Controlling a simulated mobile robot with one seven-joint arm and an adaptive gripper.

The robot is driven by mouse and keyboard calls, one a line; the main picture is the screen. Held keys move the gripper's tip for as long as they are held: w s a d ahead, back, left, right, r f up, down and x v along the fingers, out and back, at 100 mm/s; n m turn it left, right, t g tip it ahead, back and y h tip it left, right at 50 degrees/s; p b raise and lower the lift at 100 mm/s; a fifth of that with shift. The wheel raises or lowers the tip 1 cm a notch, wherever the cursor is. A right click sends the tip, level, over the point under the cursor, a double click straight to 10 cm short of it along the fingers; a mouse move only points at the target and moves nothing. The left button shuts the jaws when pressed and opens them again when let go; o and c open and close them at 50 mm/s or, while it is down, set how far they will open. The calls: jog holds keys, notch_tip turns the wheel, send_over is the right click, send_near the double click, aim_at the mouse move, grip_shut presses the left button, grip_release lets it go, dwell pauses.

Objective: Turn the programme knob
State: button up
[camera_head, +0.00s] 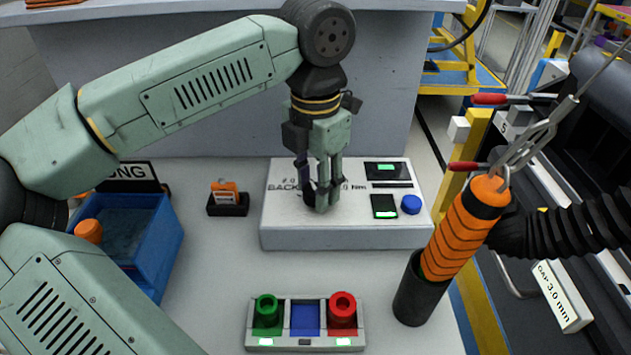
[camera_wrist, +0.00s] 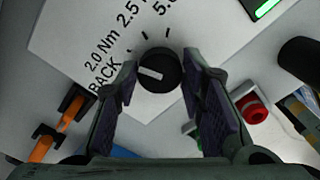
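The programme knob (camera_wrist: 160,78) is round and black, with a white pointer line aimed left and slightly up in the wrist view, roughly toward the BACK lettering. Printed labels around it read BACK, 2.0 Nm, 2.5 and a partly cut-off one. It sits on the white control box (camera_head: 283,236). My gripper (camera_head: 321,204) points down over this box. In the wrist view my gripper (camera_wrist: 163,66) is open, with one finger on each side of the knob and visible gaps between. In the head view the fingers mostly hide the knob.
The box also has small screens (camera_head: 385,171) and a blue button (camera_head: 411,204). In front is a tray (camera_head: 305,341) with green and red parts.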

jog(key=c, duration=0.7)
jog(key=shift+o, duration=0.2)
jog(key=shift+m, duration=0.3)
jog(key=m+b, duration=0.1)
jog(key=m, duration=0.1)
jog(key=shift+f+m+b, duration=0.1)
jog(key=shift+m+b, duration=0.2)
jog(key=shift+b, duration=0.05)
jog(key=shift+m+b, duration=0.6)
jog(key=shift+m, duration=1.6)
jog(key=o, duration=1.2)
jog(key=shift+c, duration=0.2)
